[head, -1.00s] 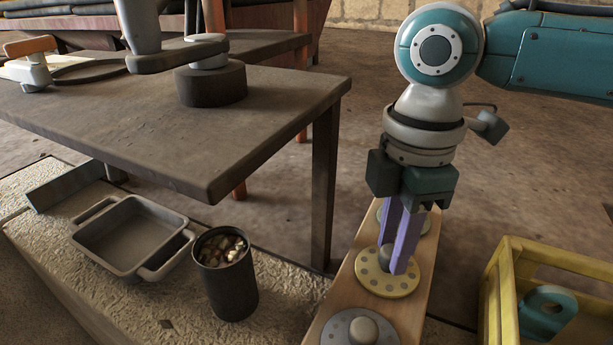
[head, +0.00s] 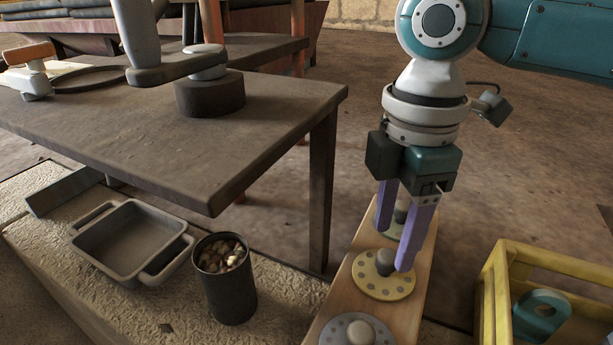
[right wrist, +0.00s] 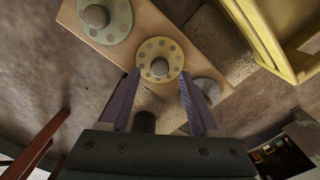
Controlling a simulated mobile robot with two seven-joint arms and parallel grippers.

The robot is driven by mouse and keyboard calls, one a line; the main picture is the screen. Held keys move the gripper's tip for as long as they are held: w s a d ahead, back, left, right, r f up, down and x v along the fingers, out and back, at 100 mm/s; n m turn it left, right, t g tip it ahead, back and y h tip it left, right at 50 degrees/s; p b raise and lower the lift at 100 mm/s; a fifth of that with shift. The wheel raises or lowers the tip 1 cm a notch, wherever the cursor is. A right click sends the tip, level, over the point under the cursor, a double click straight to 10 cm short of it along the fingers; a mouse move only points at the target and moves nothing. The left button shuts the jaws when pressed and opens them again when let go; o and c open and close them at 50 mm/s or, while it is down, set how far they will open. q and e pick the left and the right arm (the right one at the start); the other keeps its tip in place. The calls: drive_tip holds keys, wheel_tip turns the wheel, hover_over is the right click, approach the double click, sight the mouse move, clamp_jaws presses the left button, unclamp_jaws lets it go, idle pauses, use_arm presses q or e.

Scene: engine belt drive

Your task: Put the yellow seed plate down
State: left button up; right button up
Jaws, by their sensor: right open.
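The yellow seed plate (head: 384,281) lies flat on the wooden board (head: 345,302), with its grey knob upright. It lies between a grey plate (head: 356,331) nearer me and another plate (head: 397,219) farther back. My right gripper (head: 395,243) is open above the yellow plate, its purple fingers spread on either side of the knob and apart from it. In the right wrist view the yellow plate (right wrist: 159,47) shows just beyond the open fingertips (right wrist: 158,74), with nothing held. My left gripper is not in view.
A yellow crate (head: 497,290) with a teal part (head: 541,313) stands to the right of the board. A dark cup of pebbles (head: 228,292) and a grey tray (head: 131,241) stand to the left. A dark table (head: 150,140) is at the back left.

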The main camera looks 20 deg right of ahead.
sight(388, 254)
wheel_tip(388, 254, up, 10)
drive_tip(key=p, duration=0.2)
drive_tip(key=shift+f, duration=0.25)
